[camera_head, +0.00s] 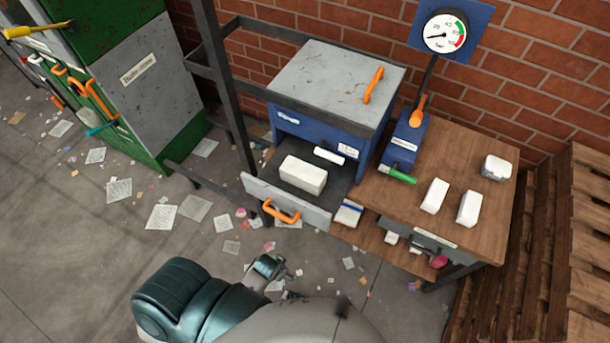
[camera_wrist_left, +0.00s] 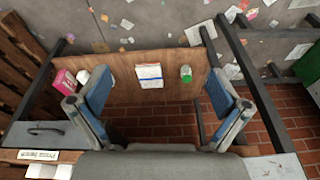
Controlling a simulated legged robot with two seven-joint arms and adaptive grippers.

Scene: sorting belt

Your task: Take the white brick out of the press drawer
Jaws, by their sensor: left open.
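The white brick (camera_head: 303,174) lies flat in the pulled-out press drawer, on its dark floor behind the grey front panel (camera_head: 288,203) with an orange handle (camera_head: 281,212). The blue press (camera_head: 330,135) stands behind it. Nothing holds the brick. In the left wrist view my left gripper (camera_wrist_left: 157,85) is open and empty, its fingers wide apart over the bench's lower shelf. The brick cannot be made out there. In the head view my arm (camera_head: 250,315) shows at the bottom; the left gripper cannot be clearly made out. My right gripper is not in view.
The wooden bench top (camera_head: 400,192) holds two white blocks (camera_head: 434,196) (camera_head: 469,208) and a small white container (camera_head: 495,167). A blue-and-white box (camera_wrist_left: 149,75) and a green cylinder (camera_wrist_left: 186,73) show in the wrist view. A black post (camera_head: 228,95) stands left of the press.

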